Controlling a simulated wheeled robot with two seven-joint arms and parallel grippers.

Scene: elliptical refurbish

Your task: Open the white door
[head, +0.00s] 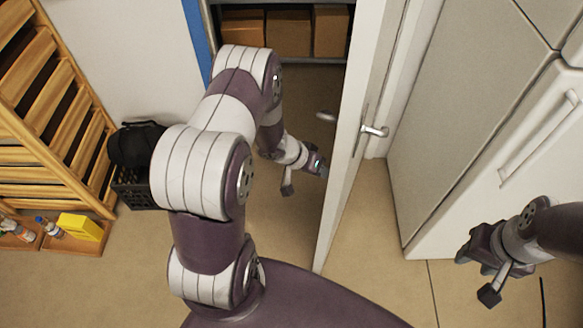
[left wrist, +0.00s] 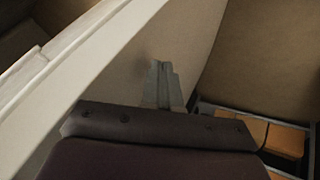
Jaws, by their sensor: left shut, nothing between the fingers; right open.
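The white door (head: 350,160) stands ajar, seen nearly edge-on in the head view, with a gap to the blue-trimmed frame on its left. Its lever handle (head: 374,131) is on the right face, and another knob (head: 326,116) shows on the left face. My left arm reaches through the gap. My left gripper (head: 320,166) is shut and empty beside the door's left face. In the left wrist view its closed fingers (left wrist: 162,85) are close to the door's pale panel (left wrist: 165,40); I cannot tell if they touch. My right gripper (head: 472,247) is open and empty, right of the door.
A white cabinet (head: 480,120) with a long bar handle stands at the right. A shelf with brown boxes (head: 288,33) is beyond the doorway. A wooden rack (head: 50,120), black basket (head: 135,188) and yellow box (head: 80,227) are at the left. Floor in front of the door is clear.

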